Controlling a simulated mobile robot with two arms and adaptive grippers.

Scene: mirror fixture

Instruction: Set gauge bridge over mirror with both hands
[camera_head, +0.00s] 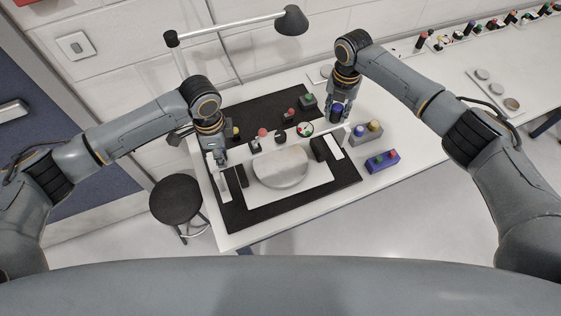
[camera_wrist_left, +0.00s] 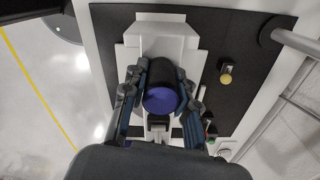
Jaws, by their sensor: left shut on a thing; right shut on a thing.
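The mirror (camera_head: 281,167) is a round grey disc on a white plate (camera_head: 290,196) on the black mat. A thin pale bar (camera_head: 283,143), seemingly the gauge bridge, spans behind the mirror between my two grippers. My left gripper (camera_head: 219,158) is at its left end. In the left wrist view this gripper (camera_wrist_left: 160,105) is shut on a black, blue-capped handle (camera_wrist_left: 162,100). My right gripper (camera_head: 340,117) is shut at the right end, with a blue part between its fingers. Whether the bridge touches any support is unclear.
Black blocks (camera_head: 241,176) (camera_head: 319,149) flank the mirror, with white strips outside them. Small coloured knobs stand behind the bar. A grey block with yellow knobs (camera_head: 367,132) and a purple block (camera_head: 382,161) are to the right. A lamp (camera_head: 291,20) arches behind; a stool (camera_head: 176,199) is left.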

